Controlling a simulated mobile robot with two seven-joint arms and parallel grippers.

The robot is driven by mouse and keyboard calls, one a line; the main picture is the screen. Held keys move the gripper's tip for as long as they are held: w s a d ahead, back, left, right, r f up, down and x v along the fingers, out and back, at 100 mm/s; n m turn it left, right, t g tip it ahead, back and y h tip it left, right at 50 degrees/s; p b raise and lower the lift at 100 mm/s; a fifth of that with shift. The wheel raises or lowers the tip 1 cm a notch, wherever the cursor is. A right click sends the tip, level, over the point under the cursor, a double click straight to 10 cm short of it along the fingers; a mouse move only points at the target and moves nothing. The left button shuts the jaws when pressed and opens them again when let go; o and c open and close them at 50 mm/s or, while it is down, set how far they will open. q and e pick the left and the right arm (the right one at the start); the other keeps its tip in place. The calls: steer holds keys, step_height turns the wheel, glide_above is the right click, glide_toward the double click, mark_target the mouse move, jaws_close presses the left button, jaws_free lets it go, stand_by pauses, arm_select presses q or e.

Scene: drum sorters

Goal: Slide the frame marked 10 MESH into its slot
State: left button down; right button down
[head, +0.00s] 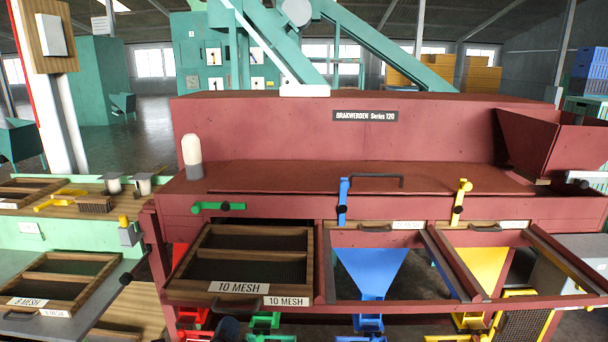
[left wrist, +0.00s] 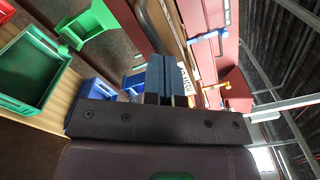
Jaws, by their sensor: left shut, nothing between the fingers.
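The wooden frame marked 10 MESH (head: 238,287) lies flat at the left slot of the red machine, its back edge at the dark opening (head: 265,221) under the green latch. It sticks out toward me, its front bar about level with the front ends of the neighbouring rails. A second 10 MESH label is on its front face. The dark tip of my left gripper (head: 228,327) shows just below its front bar; contact cannot be told. In the left wrist view the fingers (left wrist: 167,85) are together and empty. My right gripper is not in view.
The blue-latched slot (head: 343,203) and yellow-latched slot (head: 460,203) have empty rails over blue (head: 371,282) and yellow (head: 482,268) chutes. The left wrist view shows a green bin (left wrist: 30,68) below.

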mark_target(233, 313)
arm_select(q)
steer(key=shift+w+r, duration=0.1)
steer(key=shift+w, duration=2.05)
steer(key=shift+w+d, duration=0.1)
steer(key=shift+w, duration=1.25)
steer(key=shift+w, duration=0.95)
steer(key=shift+s+p, duration=0.4)
steer(key=shift+s, duration=0.85)
steer(key=shift+s+p, duration=0.3)
steer(key=shift+s, duration=1)
